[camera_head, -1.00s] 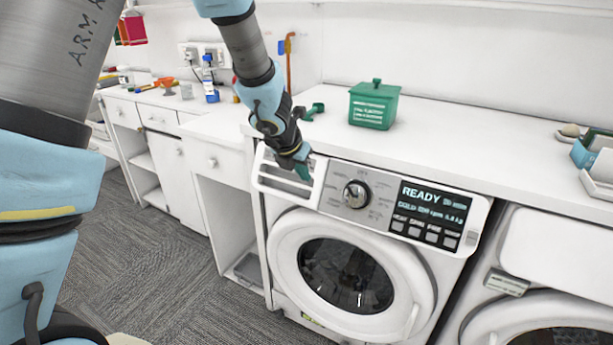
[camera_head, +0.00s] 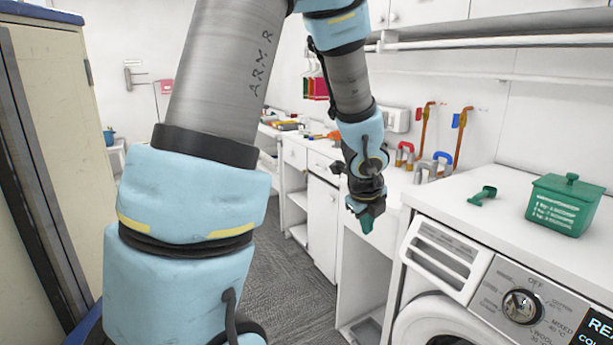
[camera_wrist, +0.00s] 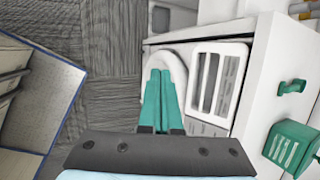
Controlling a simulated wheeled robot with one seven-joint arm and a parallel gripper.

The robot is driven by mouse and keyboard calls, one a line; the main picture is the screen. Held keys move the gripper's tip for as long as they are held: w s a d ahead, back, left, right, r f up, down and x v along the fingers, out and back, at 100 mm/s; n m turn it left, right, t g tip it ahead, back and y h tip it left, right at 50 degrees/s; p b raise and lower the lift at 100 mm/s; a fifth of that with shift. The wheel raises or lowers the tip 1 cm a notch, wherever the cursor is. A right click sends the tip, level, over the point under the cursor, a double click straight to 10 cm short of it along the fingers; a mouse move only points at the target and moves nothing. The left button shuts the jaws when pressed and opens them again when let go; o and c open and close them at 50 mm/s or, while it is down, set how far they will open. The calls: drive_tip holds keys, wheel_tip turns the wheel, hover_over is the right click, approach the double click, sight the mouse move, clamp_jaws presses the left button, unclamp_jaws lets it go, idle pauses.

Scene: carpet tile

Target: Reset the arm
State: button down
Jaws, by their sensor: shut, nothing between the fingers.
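My gripper (camera_head: 367,217) hangs from my arm in the head view, left of the washing machine and in front of the white counter. It points downward and touches nothing that I can see. In the wrist view its two green fingers (camera_wrist: 162,85) lie together with nothing between them. Beyond them, the washing machine (camera_wrist: 219,85) shows at the right and grey carpet at the left.
The washing machine (camera_head: 455,310) stands at the lower right. A green lidded box (camera_head: 562,207) and a green scoop (camera_head: 482,196) are on its top. A tall beige cabinet (camera_head: 55,130) stands at the left. Carpet floor (camera_head: 290,290) lies open between.

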drive_tip(key=s+a+n+g+y, duration=0.1)
drive_tip(key=s+a+n, duration=0.4)
drive_tip(key=a+n, duration=0.5)
drive_tip(key=s+a+n+g+y, duration=0.1)
drive_tip(key=s+a+n, duration=0.4)
drive_tip(key=a+n, duration=0.6)
drive_tip(key=n+g, duration=0.1)
drive_tip(key=n, duration=0.7)
drive_tip(key=shift+s+a+g, duration=0.25)
drive_tip(key=shift+s+g, duration=0.05)
